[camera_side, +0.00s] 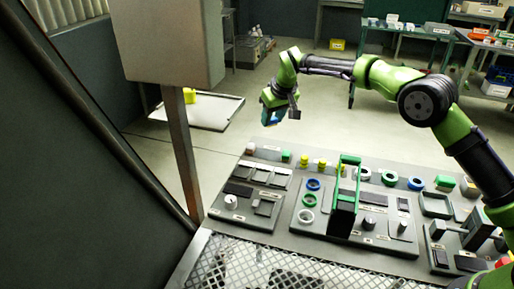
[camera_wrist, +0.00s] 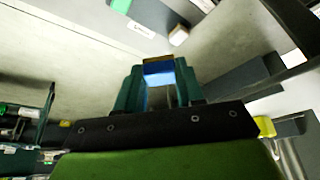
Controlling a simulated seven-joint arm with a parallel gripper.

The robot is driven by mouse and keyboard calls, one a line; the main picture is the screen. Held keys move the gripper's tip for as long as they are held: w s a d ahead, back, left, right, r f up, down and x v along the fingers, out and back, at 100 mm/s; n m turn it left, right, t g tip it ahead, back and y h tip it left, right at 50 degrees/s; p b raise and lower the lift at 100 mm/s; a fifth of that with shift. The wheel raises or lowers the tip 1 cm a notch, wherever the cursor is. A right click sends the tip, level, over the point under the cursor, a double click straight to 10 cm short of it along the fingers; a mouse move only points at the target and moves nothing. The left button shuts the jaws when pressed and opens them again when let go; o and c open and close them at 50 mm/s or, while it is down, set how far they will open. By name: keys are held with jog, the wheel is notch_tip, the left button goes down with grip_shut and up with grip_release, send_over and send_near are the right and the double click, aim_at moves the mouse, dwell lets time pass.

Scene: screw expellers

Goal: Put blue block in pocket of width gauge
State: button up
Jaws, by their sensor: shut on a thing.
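My gripper (camera_side: 272,114) is raised in the air behind and above the far edge of the workbench, well clear of it. It is shut on the blue block (camera_side: 275,118), which shows only as a small blue patch in the side view. In the wrist view the blue block (camera_wrist: 158,67) sits between the teal fingers of my gripper (camera_wrist: 160,84). I cannot tell for certain which fixture on the bench is the width gauge. A grey board (camera_side: 233,212) at the bench's left carries dark slots and blocks.
The middle board (camera_side: 325,229) holds rings, a tall green frame (camera_side: 347,172) and dark parts. Small coloured pieces line the bench's back edge. A grey post (camera_side: 184,150) stands left of the bench. The air around my gripper is free.

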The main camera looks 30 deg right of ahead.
jog(key=s+a+n+y, duration=0.2)
jog(key=s+a+n, duration=0.4)
jog(key=s, duration=0.5)
jog(key=n+g+y, duration=0.1)
jog(key=n, duration=0.2)
send_over(265, 208)
jog(key=f, duration=0.3)
jog(key=s+f, duration=0.1)
jog(key=shift+d+f, duration=0.15)
jog(key=shift+d, duration=0.2)
jog(key=shift+f, duration=2.25)
jog(key=shift+d+f, duration=0.1)
jog(key=shift+f, duration=1.1)
jog(key=o, duration=1.1)
jog(key=shift+c, duration=1.1)
jog(key=shift+o, duration=1)
jog(key=shift+r, duration=0.85)
notch_tip(265, 208, up, 8)
jog(key=shift+f, duration=0.2)
